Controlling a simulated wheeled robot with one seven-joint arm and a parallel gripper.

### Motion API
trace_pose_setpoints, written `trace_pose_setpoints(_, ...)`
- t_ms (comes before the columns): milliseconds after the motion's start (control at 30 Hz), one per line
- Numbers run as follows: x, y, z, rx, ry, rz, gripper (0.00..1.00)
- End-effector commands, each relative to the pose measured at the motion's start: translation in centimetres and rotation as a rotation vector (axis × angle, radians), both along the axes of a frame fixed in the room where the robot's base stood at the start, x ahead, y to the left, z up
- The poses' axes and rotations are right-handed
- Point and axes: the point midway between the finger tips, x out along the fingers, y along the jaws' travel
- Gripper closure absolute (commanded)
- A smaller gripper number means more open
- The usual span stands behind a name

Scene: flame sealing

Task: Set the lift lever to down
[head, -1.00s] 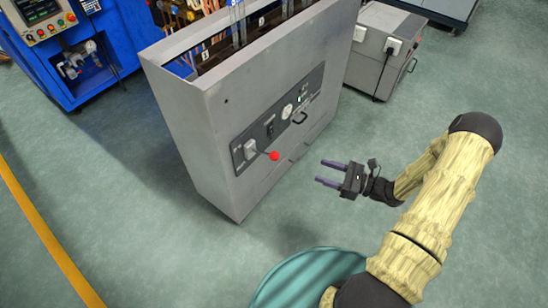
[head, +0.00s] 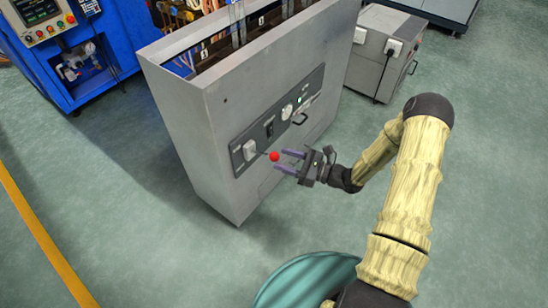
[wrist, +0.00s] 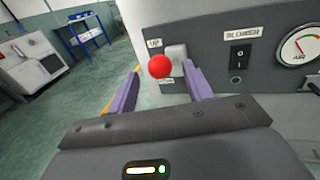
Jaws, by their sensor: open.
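The lift lever is a rod with a red ball knob (head: 274,156) on the front panel of the grey cabinet (head: 185,120). In the wrist view the red knob (wrist: 160,66) stands in front of its pale switch base (wrist: 177,55), beside a small label at its upper left. My gripper (head: 280,160) is open, with its two purple fingers close to the knob. In the wrist view the fingers (wrist: 157,88) lie one on each side of the knob, which shows between and slightly above them. I cannot tell whether either finger touches it.
A black rocker switch (wrist: 239,60) and a round air gauge (wrist: 300,45) sit on the panel to the right of the lever. A dark handle (head: 300,117) sticks out farther along. The floor (head: 120,230) in front of the cabinet's left side is clear.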

Motion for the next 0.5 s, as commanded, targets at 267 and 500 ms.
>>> trace_pose_setpoints(267, 1.4, 3.5, -0.1, 0.000, -0.001, 0.001, 0.49)
trace_pose_setpoints(500, 1.6, 3.9, 0.0, 0.000, 0.000, -0.001, 0.49)
